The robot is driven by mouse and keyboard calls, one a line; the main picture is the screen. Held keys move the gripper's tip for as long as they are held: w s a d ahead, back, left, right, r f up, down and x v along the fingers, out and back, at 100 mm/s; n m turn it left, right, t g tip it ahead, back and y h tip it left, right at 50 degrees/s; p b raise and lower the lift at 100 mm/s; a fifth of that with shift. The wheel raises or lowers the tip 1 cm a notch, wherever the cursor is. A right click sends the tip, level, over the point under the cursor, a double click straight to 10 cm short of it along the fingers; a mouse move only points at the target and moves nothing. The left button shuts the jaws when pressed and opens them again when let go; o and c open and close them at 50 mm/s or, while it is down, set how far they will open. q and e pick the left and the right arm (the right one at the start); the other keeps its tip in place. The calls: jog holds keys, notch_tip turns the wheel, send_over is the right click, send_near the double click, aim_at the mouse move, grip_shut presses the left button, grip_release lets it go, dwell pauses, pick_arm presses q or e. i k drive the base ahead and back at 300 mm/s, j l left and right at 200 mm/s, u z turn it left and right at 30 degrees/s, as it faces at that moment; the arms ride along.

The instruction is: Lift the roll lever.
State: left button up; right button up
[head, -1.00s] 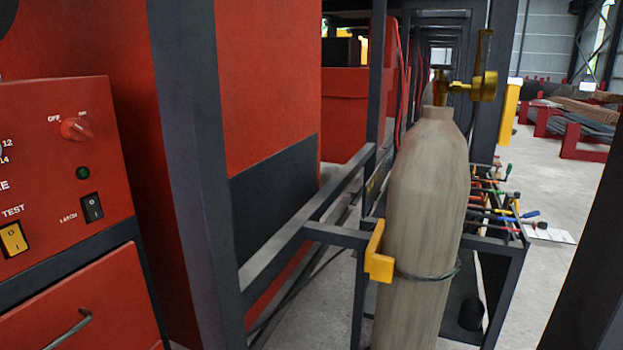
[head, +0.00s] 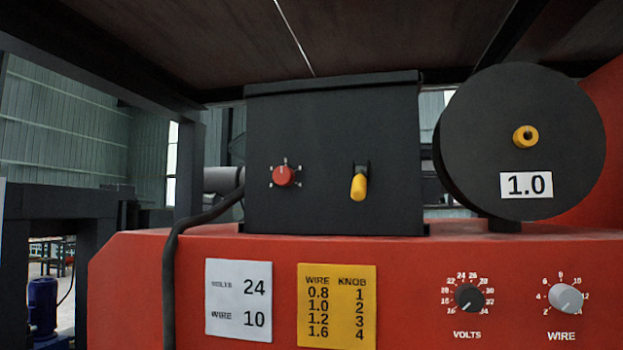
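A lever with a yellow handle (head: 358,188) is on the front of the black box (head: 322,130) in the head view, right of the box's middle. It is the only lever I see and carries no label. Its handle points downward from a small dark mount. A red knob (head: 284,176) with marks around it is on the same face, to the left. Neither of my grippers is in view.
The box stands on a red cabinet (head: 130,270) with a white card (head: 238,300), a yellow chart (head: 337,306), a volts knob (head: 469,298) and a wire knob (head: 566,299). A black spool (head: 480,130) marked 1.0 stands right. A dark cable (head: 168,290) hangs left. A dark shelf (head: 250,40) is overhead.

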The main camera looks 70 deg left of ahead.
aim_at(360, 188)
jog(key=u, duration=1.8)
